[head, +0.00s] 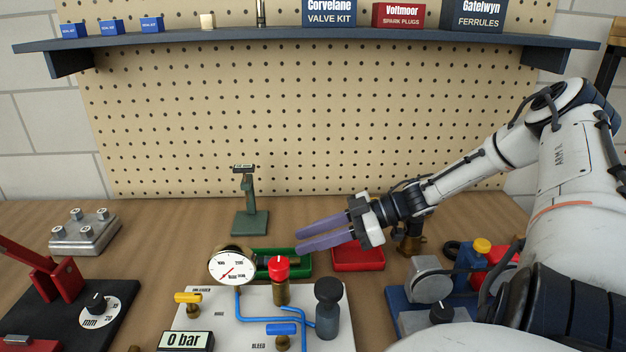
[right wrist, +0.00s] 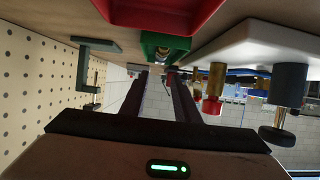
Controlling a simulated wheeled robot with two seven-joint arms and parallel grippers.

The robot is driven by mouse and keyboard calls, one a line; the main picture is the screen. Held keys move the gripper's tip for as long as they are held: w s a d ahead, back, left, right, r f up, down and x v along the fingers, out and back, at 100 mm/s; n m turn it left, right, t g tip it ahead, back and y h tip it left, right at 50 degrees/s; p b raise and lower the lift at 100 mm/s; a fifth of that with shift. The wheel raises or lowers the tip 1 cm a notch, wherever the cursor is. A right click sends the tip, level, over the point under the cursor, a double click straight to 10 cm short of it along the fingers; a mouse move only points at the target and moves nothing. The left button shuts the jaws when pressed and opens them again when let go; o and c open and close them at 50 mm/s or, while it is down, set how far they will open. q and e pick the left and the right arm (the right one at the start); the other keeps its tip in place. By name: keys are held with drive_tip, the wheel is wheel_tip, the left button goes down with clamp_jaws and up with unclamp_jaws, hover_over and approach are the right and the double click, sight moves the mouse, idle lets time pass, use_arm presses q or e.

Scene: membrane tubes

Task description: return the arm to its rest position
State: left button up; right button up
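My right arm (head: 450,184) reaches in from the right in the head view. Its gripper (head: 298,241) has two long purple fingers pointing left, with a gap between them and nothing held. The fingertips are above and beside the far right part of the green tray (head: 305,263). In the right wrist view the gripper (right wrist: 160,76) also shows two separate dark fingers with empty space between. My left gripper is not in the head view.
A red tray (head: 358,260) lies below the right gripper. The panel (head: 215,310) with gauge (head: 232,267), red-capped valve (head: 279,268) and dark knob (head: 328,292) stands in front. A green stand (head: 250,222) is behind. Blue fixture (head: 400,302) sits near my arm. The shelf (head: 200,38) is above.

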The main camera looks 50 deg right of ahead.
sight(262, 259)
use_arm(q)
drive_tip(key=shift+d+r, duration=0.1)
use_arm(e)
drive_tip(key=shift+s+d+r, duration=0.15)
drive_tip(key=shift+s, duration=0.05)
idle(0.4)
